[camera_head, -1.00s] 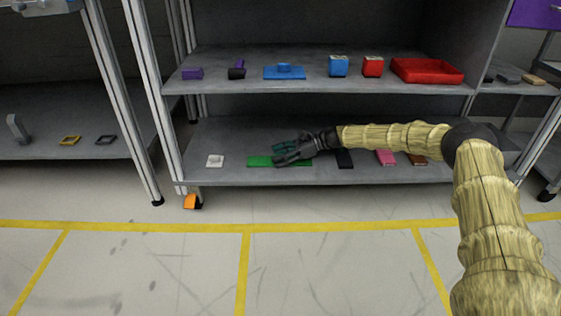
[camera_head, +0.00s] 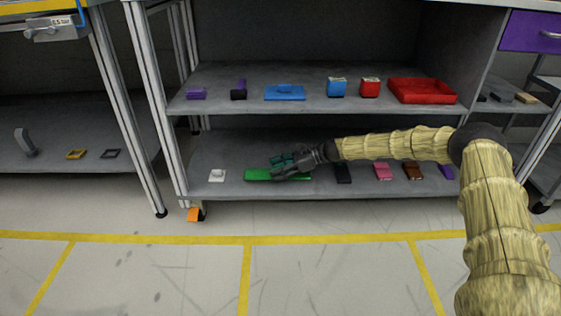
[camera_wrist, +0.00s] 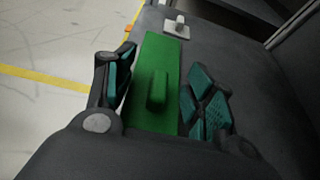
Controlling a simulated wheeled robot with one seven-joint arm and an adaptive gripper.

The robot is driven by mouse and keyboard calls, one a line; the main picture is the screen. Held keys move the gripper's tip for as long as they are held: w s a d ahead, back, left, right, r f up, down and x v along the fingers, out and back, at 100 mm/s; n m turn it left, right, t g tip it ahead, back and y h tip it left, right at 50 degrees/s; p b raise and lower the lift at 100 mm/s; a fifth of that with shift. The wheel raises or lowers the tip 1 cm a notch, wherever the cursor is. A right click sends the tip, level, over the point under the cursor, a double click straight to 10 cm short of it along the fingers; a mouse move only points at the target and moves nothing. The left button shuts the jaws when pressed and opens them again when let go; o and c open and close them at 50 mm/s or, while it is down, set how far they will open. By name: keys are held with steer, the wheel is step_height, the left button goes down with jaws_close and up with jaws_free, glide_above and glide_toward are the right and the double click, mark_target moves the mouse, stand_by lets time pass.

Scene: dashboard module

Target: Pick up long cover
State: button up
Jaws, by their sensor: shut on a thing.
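The long cover is a flat green plate (camera_head: 258,175) with a small raised handle, lying on the lower shelf. In the wrist view, the green cover (camera_wrist: 165,52) runs lengthwise between the fingers, its handle pointing up in the middle. My gripper (camera_head: 279,167) reaches in from the right at the cover's right part. In the wrist view, my gripper (camera_wrist: 163,88) has one finger along each long edge of the cover and is shut on it. The fingers hide part of the cover in the head view. I cannot tell whether it is lifted.
A white piece (camera_head: 217,176) sits to the left on the lower shelf (camera_head: 225,190). A black piece (camera_head: 343,173), a pink one (camera_head: 383,171) and a brown one (camera_head: 412,171) lie to the right. The upper shelf (camera_head: 310,106) is close above my arm.

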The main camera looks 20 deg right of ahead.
steer(key=s+a+r+p, duration=0.1)
steer(key=s+a+p, duration=0.4)
steer(key=s, duration=0.5)
steer(key=shift+s+a+p, duration=0.25)
steer(key=shift+a+p, duration=0.15)
steer(key=shift+a, duration=0.35)
